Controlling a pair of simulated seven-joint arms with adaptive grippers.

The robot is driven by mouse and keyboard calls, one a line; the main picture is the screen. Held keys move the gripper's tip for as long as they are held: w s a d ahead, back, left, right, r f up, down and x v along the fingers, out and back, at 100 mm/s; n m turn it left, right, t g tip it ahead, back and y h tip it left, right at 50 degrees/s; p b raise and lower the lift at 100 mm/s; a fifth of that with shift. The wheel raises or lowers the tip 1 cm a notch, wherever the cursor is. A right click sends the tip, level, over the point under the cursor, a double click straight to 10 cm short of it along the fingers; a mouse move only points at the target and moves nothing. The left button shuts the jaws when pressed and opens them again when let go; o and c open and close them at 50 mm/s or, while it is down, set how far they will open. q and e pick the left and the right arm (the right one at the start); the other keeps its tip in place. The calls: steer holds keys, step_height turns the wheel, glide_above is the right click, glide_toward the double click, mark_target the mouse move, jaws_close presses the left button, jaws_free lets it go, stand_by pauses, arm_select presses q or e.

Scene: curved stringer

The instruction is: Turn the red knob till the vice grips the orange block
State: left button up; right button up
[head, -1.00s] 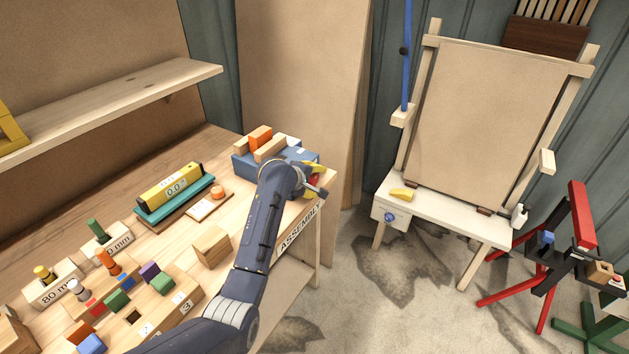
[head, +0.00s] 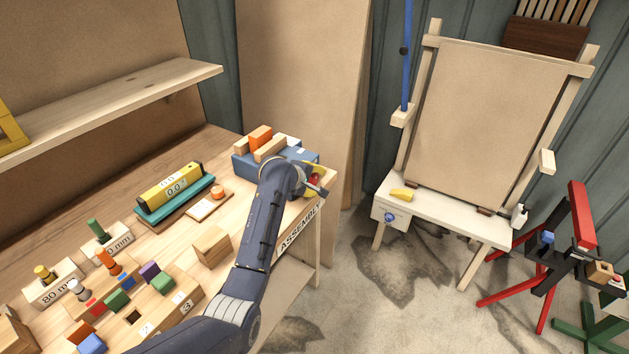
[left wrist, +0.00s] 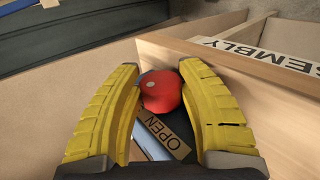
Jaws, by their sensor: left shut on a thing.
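The blue vice (head: 243,166) stands at the far right corner of the workbench. Its wooden jaws stand on either side of the orange block (head: 260,139); I cannot tell whether both jaws touch the block. The red knob (head: 314,180) is at the vice's right end, partly hidden by my left gripper (head: 316,177). In the left wrist view the red knob (left wrist: 161,91) lies between the yellow fingers of my left gripper (left wrist: 160,72), which is shut on it. A label reading OPEN (left wrist: 163,132) shows just below the knob. My right gripper is out of view.
A yellow gauge (head: 170,187) on a teal base, a wooden block (head: 212,245) and a peg board (head: 150,310) share the workbench. The ASSEMBLY label (head: 300,228) is on the bench's front edge. A white-topped stand (head: 440,221) is to the right across open floor.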

mark_target(315, 175)
arm_select(q)
steer(key=g+y, duration=0.1)
steer(key=g, duration=0.1)
steer(key=shift+d+r+g+y, duration=0.1)
steer(key=shift+d+g+y, duration=0.05)
steer(key=shift+g+y, duration=0.95)
steer(key=shift+g, duration=0.7)
steer(key=shift+f+g, duration=0.2)
steer(key=shift+g, duration=0.1)
steer(key=o, duration=0.9)
steer(key=shift+r, duration=0.1)
steer(key=shift+r, duration=4.95)
